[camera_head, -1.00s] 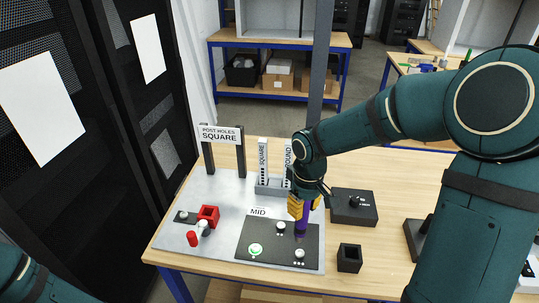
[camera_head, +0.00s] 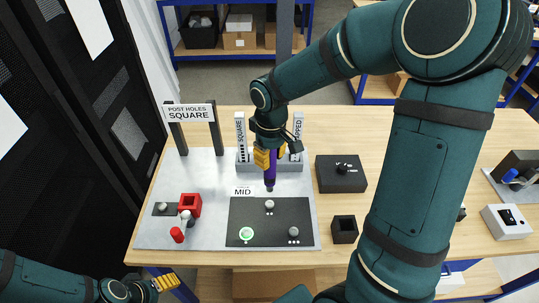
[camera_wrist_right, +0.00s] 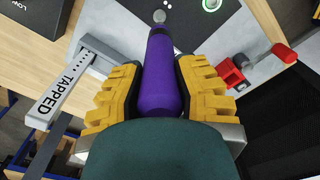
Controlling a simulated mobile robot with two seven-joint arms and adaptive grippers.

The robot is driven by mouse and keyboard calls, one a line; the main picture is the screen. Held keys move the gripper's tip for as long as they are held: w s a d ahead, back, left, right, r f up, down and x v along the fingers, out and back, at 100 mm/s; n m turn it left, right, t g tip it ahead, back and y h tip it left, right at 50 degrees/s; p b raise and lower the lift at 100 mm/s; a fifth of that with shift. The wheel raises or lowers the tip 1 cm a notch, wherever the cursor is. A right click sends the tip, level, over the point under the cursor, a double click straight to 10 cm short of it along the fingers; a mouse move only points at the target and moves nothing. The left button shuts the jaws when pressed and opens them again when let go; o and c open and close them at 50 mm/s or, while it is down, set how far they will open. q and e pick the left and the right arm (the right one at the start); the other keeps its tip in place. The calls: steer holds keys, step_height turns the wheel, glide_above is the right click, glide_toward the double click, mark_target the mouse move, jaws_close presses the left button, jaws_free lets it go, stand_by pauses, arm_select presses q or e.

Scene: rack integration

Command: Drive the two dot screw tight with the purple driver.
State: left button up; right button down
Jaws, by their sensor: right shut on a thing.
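The two dot screw (camera_head: 269,205) is a grey round head near the back of the dark plate (camera_head: 262,222), with two dots beside it. My right gripper (camera_head: 268,158) is shut on the purple driver (camera_head: 270,172), which points down. In the head view the driver's tip appears just behind and above the two dot screw, apart from it. In the right wrist view the purple driver (camera_wrist_right: 160,75) lies between the yellow finger pads of my right gripper (camera_wrist_right: 158,92). My left gripper (camera_head: 166,283) is low at the left, away from the plate; its opening is unclear.
A three dot screw (camera_head: 293,231) and a green-ringed screw (camera_head: 246,233) sit on the same plate. A black box (camera_head: 341,174), black square holder (camera_head: 344,229) and labelled posts (camera_head: 240,137) are nearby.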

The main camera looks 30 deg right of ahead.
mark_target(270, 178)
steer(key=shift+f, duration=0.1)
steer(key=shift+f+b, duration=2.75)
steer(key=shift+f, duration=0.55)
steer(key=shift+f+b, duration=0.85)
steer(key=shift+f, duration=0.15)
stand_by(0.8)
steer(key=shift+r, duration=0.1)
stand_by(0.4)
steer(key=shift+r+p, duration=2.7)
steer(key=shift+r, duration=0.8)
